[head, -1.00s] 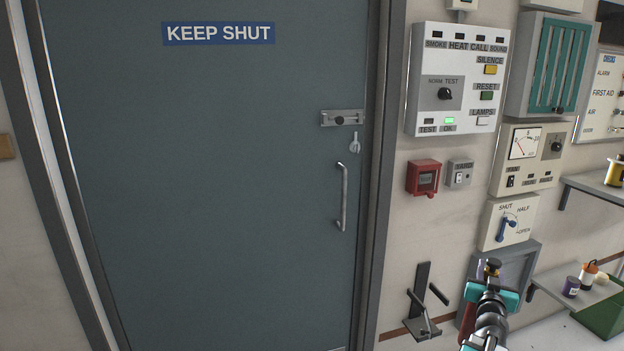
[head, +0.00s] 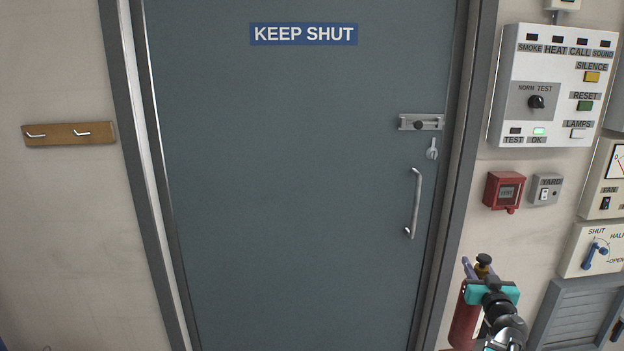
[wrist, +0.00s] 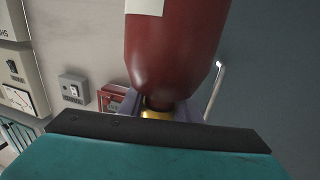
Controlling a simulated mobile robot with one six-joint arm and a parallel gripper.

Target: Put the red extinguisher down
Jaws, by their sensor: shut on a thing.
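The red extinguisher (head: 464,322) is in my gripper (head: 484,275) at the lower right of the head view, in front of the door frame and the wall. Its black top shows above the teal part of the gripper. In the wrist view the red body of the extinguisher (wrist: 172,50) fills the upper middle, with a pale label at its edge. My gripper (wrist: 158,112) is shut around its brass-coloured neck there.
A grey door (head: 290,190) marked KEEP SHUT fills the middle, with a handle (head: 414,203) and a bolt (head: 421,122). A hook rail (head: 68,133) hangs on the left wall. A red call box (head: 504,191) and an alarm panel (head: 548,88) are on the right wall. The floor is out of view.

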